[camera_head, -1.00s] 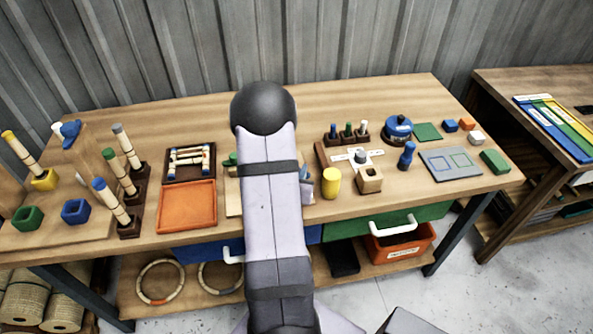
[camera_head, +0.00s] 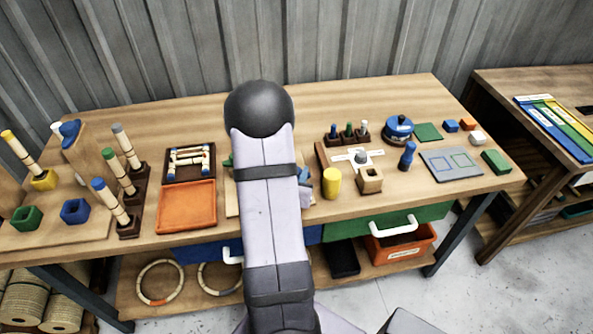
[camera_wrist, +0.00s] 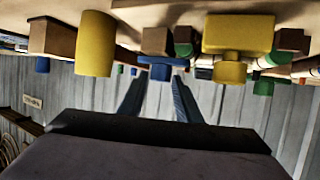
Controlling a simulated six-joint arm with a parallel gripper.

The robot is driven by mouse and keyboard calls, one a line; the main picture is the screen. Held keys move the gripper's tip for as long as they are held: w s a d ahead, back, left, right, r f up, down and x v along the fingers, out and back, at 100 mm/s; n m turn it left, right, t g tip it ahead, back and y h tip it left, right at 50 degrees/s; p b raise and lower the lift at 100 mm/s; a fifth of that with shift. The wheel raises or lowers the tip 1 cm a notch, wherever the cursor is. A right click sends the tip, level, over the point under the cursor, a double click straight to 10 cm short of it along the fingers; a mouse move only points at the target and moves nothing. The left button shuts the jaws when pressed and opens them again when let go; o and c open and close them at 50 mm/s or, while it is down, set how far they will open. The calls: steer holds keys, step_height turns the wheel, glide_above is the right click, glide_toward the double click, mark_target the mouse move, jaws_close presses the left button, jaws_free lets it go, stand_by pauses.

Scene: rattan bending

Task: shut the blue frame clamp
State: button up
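A blue clamp-like piece (camera_wrist: 160,68) shows in the wrist view against a brown block, between and just beyond my fingertips; I take it as the blue frame clamp. Whether it is open or shut, I cannot tell. My gripper (camera_wrist: 158,80) has its two dark fingers apart, with nothing visible gripped between them. Contact with the blue piece cannot be made out. A larger yellow piece (camera_wrist: 237,40) and a green one (camera_wrist: 183,42) sit to its right in the wrist view. In the head view my arm hides the gripper and most of this spot.
A yellow cylinder (camera_head: 332,183) stands right of my arm and also shows in the wrist view (camera_wrist: 95,43). An orange tray (camera_head: 187,205) lies left of my arm. A wooden holder (camera_head: 370,181) and a blue peg (camera_head: 407,155) stand farther right. The table's back strip is clear.

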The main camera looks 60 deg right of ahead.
steer(key=shift+s+a+r+p, duration=0.2)
steer(key=shift+a+r+p, duration=0.1)
steer(key=shift+a+p, duration=0.2)
steer(key=p+v, duration=0.2)
steer(key=p, duration=0.1)
steer(key=shift+r, duration=0.15)
steer(key=p+v, duration=0.2)
steer(key=p, duration=0.2)
steer(key=shift+a, duration=0.1)
